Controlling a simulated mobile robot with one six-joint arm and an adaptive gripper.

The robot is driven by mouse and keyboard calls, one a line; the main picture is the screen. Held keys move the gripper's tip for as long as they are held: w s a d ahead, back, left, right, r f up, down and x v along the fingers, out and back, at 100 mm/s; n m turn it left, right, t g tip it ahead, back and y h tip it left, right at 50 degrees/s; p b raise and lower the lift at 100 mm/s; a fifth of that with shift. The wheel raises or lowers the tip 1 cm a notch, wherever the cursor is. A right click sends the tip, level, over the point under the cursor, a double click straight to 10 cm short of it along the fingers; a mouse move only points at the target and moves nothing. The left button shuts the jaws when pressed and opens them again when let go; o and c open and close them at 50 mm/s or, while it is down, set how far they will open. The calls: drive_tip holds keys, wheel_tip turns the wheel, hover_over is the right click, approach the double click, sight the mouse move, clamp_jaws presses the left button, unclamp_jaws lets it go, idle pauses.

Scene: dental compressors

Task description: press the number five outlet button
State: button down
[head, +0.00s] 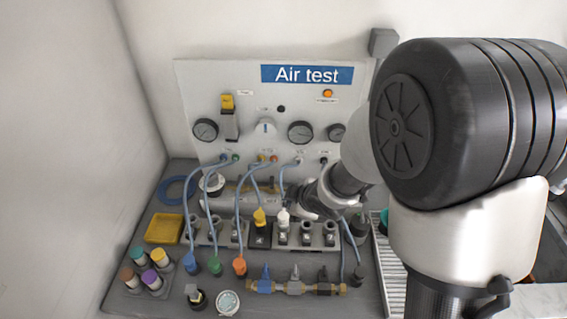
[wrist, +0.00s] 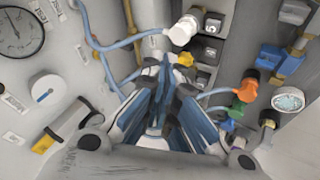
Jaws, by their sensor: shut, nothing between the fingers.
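The outlet row (head: 314,247) is a grey block with numbered black outlets on the bench in the head view. Outlet four (head: 261,239) carries a yellow connector (head: 260,216). What looks like outlet five (head: 283,239) stands just right of it, with a white connector (head: 283,214) above it. The white connector also shows in the wrist view (wrist: 183,30), above the yellow connector (wrist: 183,58). My gripper (head: 291,200) is shut and empty, behind and slightly above the row. In the wrist view its blue-grey fingers (wrist: 158,68) end near the connectors. I cannot see contact with a button.
The Air test panel (head: 265,115) with gauges stands behind. Blue hoses (head: 237,205) run from it to the bench, close to my gripper. A yellow tray (head: 164,229), coloured caps (head: 150,277) and a brass valve manifold (head: 295,286) lie around the row.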

drive_tip(key=shift+n+g+y, duration=0.3)
drive_tip(key=shift+n+y, duration=0.4)
drive_tip(key=shift+n, duration=0.1)
drive_tip(key=a+f, duration=0.3)
drive_tip(key=f, duration=0.1)
drive_tip(key=shift+a, duration=0.25)
drive_tip(key=b, duration=0.9)
approach(280, 236)
drive_tip(key=w+a+f, duration=0.1)
drive_tip(key=w+a, duration=0.1)
drive_tip(key=w+a+f, duration=0.1)
drive_tip(key=w+f, duration=0.1)
drive_tip(key=shift+w+a+f, duration=0.2)
drive_tip(key=shift+w+a, duration=0.05)
drive_tip(key=shift+a, duration=0.15)
drive_tip(key=shift+f, duration=0.4)
